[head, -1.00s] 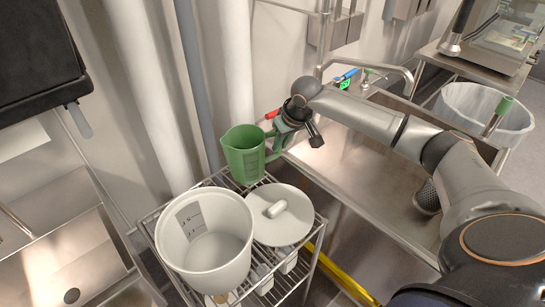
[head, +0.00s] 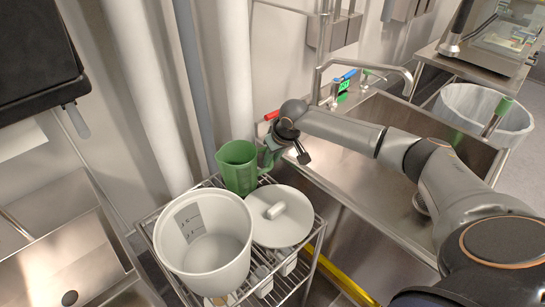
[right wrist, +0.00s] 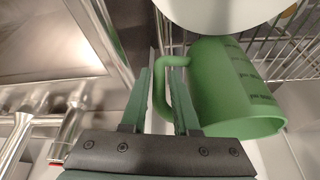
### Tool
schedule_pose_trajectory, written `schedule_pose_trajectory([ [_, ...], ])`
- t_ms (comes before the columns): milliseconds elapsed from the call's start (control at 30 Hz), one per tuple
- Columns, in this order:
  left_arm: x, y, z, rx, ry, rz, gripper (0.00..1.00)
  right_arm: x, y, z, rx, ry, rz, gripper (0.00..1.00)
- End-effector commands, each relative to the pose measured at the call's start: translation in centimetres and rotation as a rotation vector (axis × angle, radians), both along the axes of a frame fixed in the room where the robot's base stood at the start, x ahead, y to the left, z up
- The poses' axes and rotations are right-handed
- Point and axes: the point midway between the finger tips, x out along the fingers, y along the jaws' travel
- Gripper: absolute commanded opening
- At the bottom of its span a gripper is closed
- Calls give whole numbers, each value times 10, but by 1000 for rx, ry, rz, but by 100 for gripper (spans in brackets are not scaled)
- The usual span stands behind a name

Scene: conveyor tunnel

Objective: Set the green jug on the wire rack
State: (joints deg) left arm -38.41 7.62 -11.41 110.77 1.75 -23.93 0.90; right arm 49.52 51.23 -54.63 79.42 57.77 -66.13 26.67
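The green jug (head: 239,172) is upright at the back of the wire rack (head: 152,232), behind the white bucket and the lid. My right gripper (head: 270,155) is shut on the jug's handle, at the jug's right side. In the right wrist view, the handle of the jug (right wrist: 225,95) passes between the two fingers (right wrist: 164,95). The rack's wires show close to the jug there. The jug's base is partly hidden, so I cannot tell whether it touches the rack. My left gripper is not in view.
A white bucket (head: 205,258) and a round white lid (head: 283,229) take up the front of the rack. A steel sink (head: 345,185) with a tap lies to the right. Wall pipes (head: 235,70) stand close behind the jug.

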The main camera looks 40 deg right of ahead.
Motion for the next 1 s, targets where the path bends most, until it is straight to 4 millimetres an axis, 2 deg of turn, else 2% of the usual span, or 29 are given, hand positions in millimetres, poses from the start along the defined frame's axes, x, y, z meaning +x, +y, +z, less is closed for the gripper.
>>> schedule_pose_trajectory([
  [33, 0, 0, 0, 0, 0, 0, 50, 0, 0, 0, 0, 0, 0, 36],
  [167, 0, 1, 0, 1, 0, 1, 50, 0, 0, 0, 0, 0, 0, 49],
  [467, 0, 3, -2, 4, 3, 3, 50, 0, 0, 3, 0, -1, 0, 49],
  [633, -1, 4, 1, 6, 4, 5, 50, -9, -1, 25, 0, -1, 0, 49],
  [1000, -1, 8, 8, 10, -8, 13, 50, -38, -1, 94, -1, -2, 0, 49],
])
